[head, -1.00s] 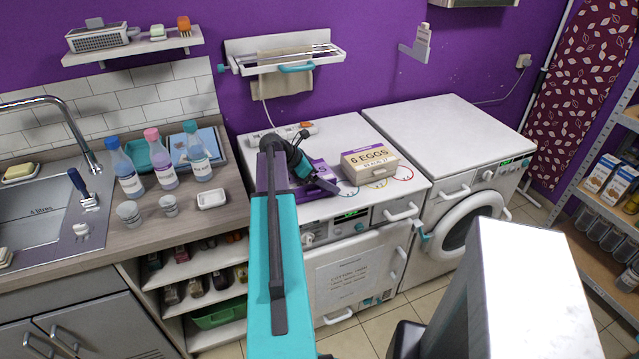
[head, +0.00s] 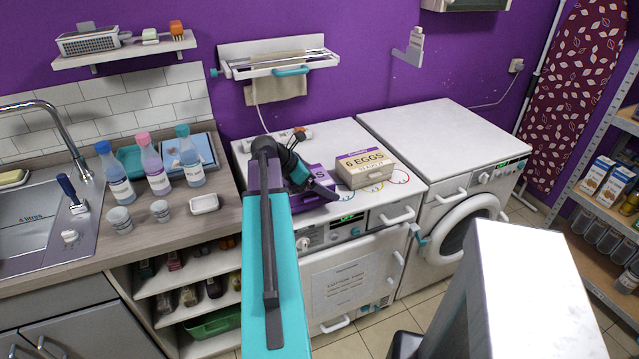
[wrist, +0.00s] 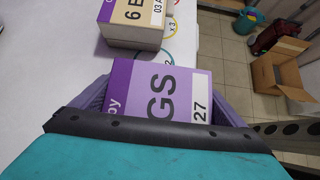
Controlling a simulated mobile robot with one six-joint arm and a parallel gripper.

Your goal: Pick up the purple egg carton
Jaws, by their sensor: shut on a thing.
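The purple egg carton (head: 317,172) is on or just above the left white appliance top, partly hidden behind my gripper (head: 312,186) in the head view. In the wrist view the purple egg carton (wrist: 155,88) fills the middle, with a purple and white label reading "GS" and "27". My gripper's dark and teal edge covers its near side. My gripper is shut on the carton. I cannot tell whether its underside touches the surface. A beige egg carton (head: 365,169) labelled "6 EGGS" sits just right of it.
The right-hand washing machine (head: 430,140) has a clear top. Coloured rings are marked on the left appliance top (head: 345,135). Bottles and cups stand on the counter (head: 150,238) to the left. A wall rack (head: 280,65) hangs behind. An open cardboard box (wrist: 276,75) is on the floor.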

